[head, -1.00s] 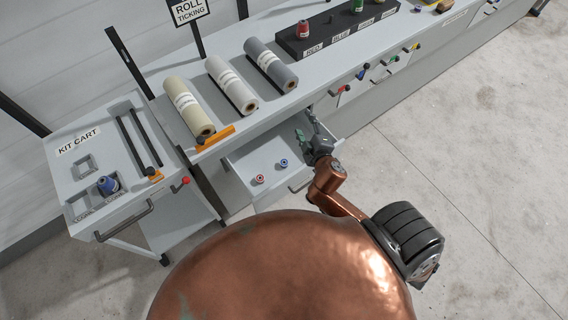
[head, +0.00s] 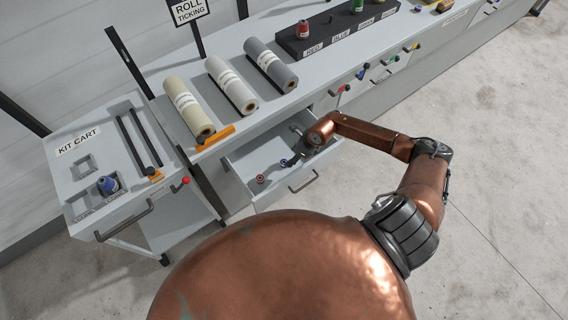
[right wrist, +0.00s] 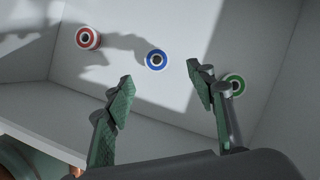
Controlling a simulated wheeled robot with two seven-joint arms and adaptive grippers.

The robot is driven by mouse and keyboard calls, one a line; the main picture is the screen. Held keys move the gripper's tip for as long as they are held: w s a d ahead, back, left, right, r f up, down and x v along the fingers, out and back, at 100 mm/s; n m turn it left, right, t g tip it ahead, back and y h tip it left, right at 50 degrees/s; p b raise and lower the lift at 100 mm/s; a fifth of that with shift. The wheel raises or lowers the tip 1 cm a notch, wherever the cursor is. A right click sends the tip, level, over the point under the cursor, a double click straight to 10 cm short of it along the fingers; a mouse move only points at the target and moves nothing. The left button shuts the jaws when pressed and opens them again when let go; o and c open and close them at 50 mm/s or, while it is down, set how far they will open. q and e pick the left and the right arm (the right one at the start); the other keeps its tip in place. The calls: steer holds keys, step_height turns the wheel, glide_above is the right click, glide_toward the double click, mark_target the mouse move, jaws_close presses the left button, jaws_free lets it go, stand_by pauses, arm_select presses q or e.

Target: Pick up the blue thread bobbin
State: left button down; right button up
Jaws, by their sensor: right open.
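The blue thread bobbin (right wrist: 156,60) lies in the open drawer, showing a blue ring with a dark centre. In the head view the blue bobbin (head: 284,162) is a small spot beside my gripper. My right gripper (right wrist: 163,85) is open above the drawer, its two green-padded fingertips to either side of the blue bobbin in the picture and apart from it. In the head view the right gripper (head: 293,159) is small and partly hidden by its own wrist. My left gripper is not in view.
A red bobbin (right wrist: 88,38) lies left of the blue one. A green bobbin (right wrist: 235,84) lies right, partly behind a finger. The drawer (head: 238,170) has walls close around them. A kit cart (head: 72,170) stands left, holding a blue spool (head: 108,185).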

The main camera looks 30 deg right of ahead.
mark_target(285, 161)
steer(key=x, duration=0.7)
steer(key=shift+a+f, duration=0.15)
steer(key=shift+a, duration=0.15)
steer(key=shift+c, duration=0.7)
steer(key=c, duration=0.8)
steer(key=shift+c, duration=0.2)
